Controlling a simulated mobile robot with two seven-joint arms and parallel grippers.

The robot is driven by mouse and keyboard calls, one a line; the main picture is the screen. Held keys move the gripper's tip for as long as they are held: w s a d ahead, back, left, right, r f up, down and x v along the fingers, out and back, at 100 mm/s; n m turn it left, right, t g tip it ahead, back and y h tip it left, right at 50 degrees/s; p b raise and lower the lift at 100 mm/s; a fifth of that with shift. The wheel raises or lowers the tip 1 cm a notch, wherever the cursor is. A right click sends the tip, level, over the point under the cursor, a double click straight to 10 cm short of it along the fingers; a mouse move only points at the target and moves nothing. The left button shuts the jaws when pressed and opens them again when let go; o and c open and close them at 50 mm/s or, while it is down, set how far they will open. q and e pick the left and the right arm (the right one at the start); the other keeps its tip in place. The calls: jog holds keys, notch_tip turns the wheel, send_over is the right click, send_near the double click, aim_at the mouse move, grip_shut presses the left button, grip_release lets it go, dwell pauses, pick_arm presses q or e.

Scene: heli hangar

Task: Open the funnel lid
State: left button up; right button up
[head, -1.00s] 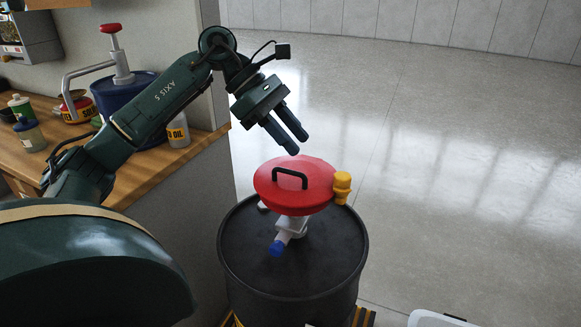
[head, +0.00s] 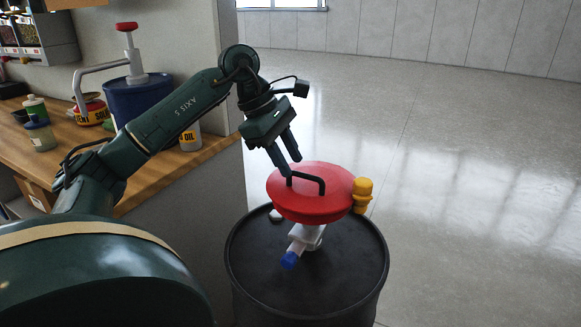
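The red funnel lid (head: 310,206) sits closed on top of the funnel over a black drum (head: 262,285). A black handle (head: 310,181) arches over the lid. A yellow fitting (head: 362,193) is at the lid's right edge. Below the lid a white pipe with a blue end (head: 289,260) shows. My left gripper (head: 288,168) points down at the left end of the handle, its two fingers apart. One finger overlaps the handle's left end in the picture; I cannot tell whether they touch. My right gripper is not in view.
A wooden workbench (head: 205,152) on the left holds a blue bucket with a pump (head: 140,97), bottles and cans. A grey panel stands below the bench edge, left of the drum. The floor (head: 460,180) to the right is clear.

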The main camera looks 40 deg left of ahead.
pick_arm(q)
jog(key=shift+w+d+f, duration=0.2)
jog(key=shift+d+f, duration=0.05)
jog(key=shift+f, duration=0.4)
jog(key=shift+c, duration=0.5)
grip_shut()
